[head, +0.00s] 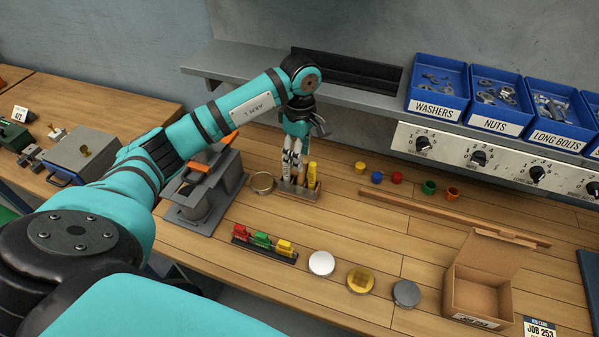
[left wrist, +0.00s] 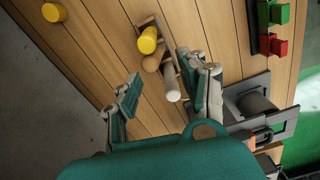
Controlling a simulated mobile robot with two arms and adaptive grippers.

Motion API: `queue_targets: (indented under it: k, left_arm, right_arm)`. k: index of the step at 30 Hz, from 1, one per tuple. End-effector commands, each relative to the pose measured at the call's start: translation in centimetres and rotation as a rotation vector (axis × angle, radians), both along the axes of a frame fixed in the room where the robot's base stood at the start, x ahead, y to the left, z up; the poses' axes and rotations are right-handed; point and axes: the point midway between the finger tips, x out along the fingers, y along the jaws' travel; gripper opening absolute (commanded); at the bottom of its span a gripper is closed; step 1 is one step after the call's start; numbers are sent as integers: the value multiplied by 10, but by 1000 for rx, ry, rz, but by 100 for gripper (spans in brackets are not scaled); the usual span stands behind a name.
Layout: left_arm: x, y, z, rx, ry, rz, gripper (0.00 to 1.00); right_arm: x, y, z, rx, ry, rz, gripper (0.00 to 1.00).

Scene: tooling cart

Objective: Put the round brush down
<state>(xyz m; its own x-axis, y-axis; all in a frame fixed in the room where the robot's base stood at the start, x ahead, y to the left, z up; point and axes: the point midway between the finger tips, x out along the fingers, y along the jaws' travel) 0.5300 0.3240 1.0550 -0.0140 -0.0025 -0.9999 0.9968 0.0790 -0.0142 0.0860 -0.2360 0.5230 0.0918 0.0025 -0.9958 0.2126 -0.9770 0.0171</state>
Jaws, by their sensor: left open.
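My left gripper (head: 291,163) points down over a small wooden rack (head: 299,188) on the bench. In the left wrist view the gripper (left wrist: 160,103) has its fingers spread wide apart, and nothing is clamped between them. The rack (left wrist: 166,28) holds a thick yellow cylinder (left wrist: 148,40), which also shows in the head view (head: 312,172), and a pale upright handle (left wrist: 171,80) with a tan round piece (left wrist: 152,63) beside it. I cannot tell which of these is the round brush, as bristles are not visible. My right gripper is not in view.
A grey machine (head: 205,190) stands close left of the rack, with a round tin (head: 262,183) between. A shelf (head: 340,90) overhangs behind. A strip of coloured blocks (head: 262,241) and an open carton (head: 480,285) are nearer.

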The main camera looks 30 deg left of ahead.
Motion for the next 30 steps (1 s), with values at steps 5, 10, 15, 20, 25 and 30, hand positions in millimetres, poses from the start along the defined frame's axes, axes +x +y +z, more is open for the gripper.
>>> queue_targets:
  k: [5, 10, 15, 20, 25, 30]
  left_arm:
    - [1, 0, 30, 0, -3, -1, 43]
    - [1, 0, 46, 0, 0, 1, 43]
    - [0, 0, 49, 0, 1, 1, 43]
    - [1, 0, 49, 0, 1, 1, 43]
    - [1, 0, 49, 0, 1, 1, 43]
    - [1, 0, 49, 0, 1, 1, 43]
  right_arm:
    - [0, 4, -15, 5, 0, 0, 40]
    - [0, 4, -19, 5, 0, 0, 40]
    - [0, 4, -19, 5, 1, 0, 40]
    - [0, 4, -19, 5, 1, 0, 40]
    - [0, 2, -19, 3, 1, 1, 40]
    - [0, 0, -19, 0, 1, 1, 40]
